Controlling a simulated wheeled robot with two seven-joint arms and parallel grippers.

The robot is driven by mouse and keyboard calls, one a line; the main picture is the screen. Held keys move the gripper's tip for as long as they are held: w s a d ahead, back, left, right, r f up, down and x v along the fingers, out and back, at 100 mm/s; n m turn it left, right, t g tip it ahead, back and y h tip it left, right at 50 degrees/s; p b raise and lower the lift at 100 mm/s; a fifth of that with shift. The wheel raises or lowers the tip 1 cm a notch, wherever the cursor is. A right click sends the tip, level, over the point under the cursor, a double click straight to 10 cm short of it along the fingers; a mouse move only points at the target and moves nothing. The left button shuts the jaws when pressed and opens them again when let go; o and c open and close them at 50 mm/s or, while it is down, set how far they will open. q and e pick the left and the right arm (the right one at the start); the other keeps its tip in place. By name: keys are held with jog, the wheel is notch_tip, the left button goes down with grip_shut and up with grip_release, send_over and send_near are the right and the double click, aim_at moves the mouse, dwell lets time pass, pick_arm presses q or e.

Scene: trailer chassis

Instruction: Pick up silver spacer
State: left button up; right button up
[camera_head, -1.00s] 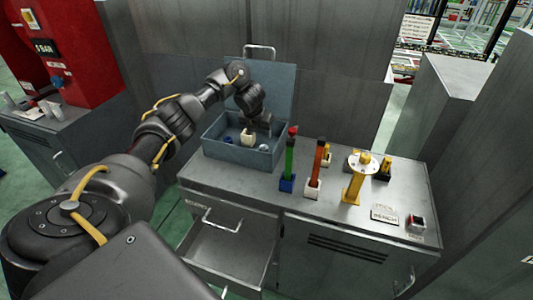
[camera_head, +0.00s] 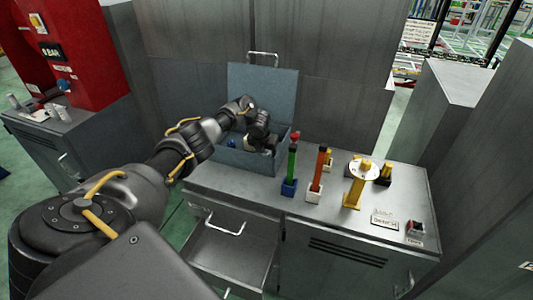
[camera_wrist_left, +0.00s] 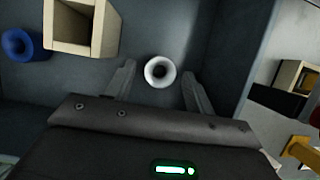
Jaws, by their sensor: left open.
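The silver spacer (camera_wrist_left: 160,71), a small pale flared ring with a round hole, stands on the floor of the blue-grey box in the left wrist view. My left gripper (camera_wrist_left: 158,78) is open, with one finger on either side of the spacer and a gap to each. In the head view the same gripper (camera_head: 260,143) reaches down into the open box (camera_head: 245,162). The spacer is hidden there behind my gripper and the box wall.
In the box, a beige square tube (camera_wrist_left: 82,25) and a blue ring (camera_wrist_left: 20,44) lie left of the spacer. The box lid (camera_head: 262,95) stands open behind. Green (camera_head: 291,162) and orange (camera_head: 318,168) upright tools and a yellow stand (camera_head: 355,190) are to the right. A drawer (camera_head: 232,245) below is open.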

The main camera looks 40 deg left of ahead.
pick_arm(q)
jog(key=shift+w+f, duration=0.2)
jog(key=shift+f, duration=0.3)
jog(key=shift+a, duration=0.1)
grip_shut()
jog(key=shift+r, duration=0.1)
jog(key=shift+r, duration=0.25)
jog(key=v, duration=0.3)
jog(key=shift+w+a+r, duration=0.1)
jog(key=shift+w+r, duration=0.05)
jog(key=shift+w, duration=0.15)
jog(key=s+d+r+p, duration=0.1)
jog(key=s+d+r, duration=0.1)
jog(key=s+r, duration=0.2)
jog(key=s+d+r+p, duration=0.1)
jog(key=s+d+r, duration=0.1)
jog(key=s+r, duration=0.3)
jog(key=s, duration=0.3)
jog(key=shift+s+d+p, duration=0.25)
jog(key=shift+s+p, duration=0.1)
jog(key=shift+s, duration=0.05)
